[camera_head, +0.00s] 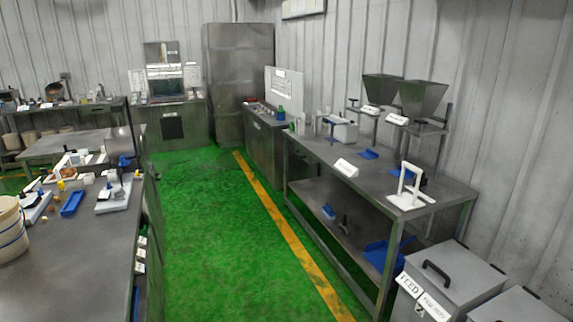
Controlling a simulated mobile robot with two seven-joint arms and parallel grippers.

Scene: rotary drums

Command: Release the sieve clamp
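No part clearly readable as a sieve clamp shows in the head view. A cream round container with dark bands (10,232) stands at the left edge on the near left bench (75,265), cut off by the picture edge; I cannot tell if it is a sieve. A small device with a white base (113,197) stands further along that bench. A white upright frame on a flat base (407,190) stands on the right bench (385,178); its use is unclear. Neither gripper is in view.
A green floor aisle (200,240) with a yellow line (290,235) runs clear between the benches. Two grey hoppers (420,97) stand on the right bench. A lidded grey bin labelled FEED (460,275) is at the near right. A blue tray (73,203) lies on the left bench.

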